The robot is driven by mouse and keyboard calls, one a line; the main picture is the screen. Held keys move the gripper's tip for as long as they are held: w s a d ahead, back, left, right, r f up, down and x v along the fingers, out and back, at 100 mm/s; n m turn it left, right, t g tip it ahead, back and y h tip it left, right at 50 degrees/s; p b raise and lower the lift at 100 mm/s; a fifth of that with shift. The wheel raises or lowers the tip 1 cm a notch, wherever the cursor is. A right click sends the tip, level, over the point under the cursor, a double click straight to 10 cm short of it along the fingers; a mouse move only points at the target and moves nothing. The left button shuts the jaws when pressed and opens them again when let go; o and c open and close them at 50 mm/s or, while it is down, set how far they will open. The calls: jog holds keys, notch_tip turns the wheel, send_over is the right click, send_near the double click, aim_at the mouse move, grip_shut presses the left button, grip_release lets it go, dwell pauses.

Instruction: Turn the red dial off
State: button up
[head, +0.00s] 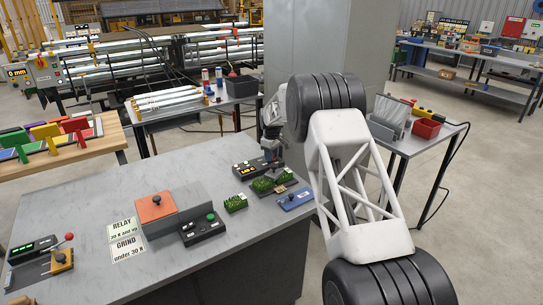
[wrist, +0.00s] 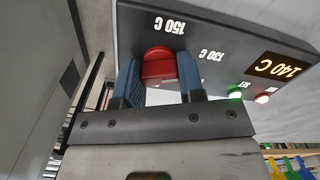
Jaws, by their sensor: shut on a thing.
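The red dial (wrist: 158,65) sits on a dark control panel (wrist: 205,25) in the wrist view. My gripper (wrist: 160,82) has its blue fingers on both sides of the dial and is shut on it. The panel carries upside-down labels reading 150 C and 130 C and a lit display (wrist: 279,67) reading 140 C. A green light (wrist: 235,93) and a red light (wrist: 262,98) glow on it.
The table's back left is clear.

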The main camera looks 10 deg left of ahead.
jog(key=m, duration=0.5)
jog(key=shift+d+m, duration=0.1)
jog(key=shift+m, duration=0.2)
jog(key=m, duration=1.1)
jog(key=shift+m, duration=0.4)
jog(key=m, duration=0.5)
jog(key=o, duration=0.9)
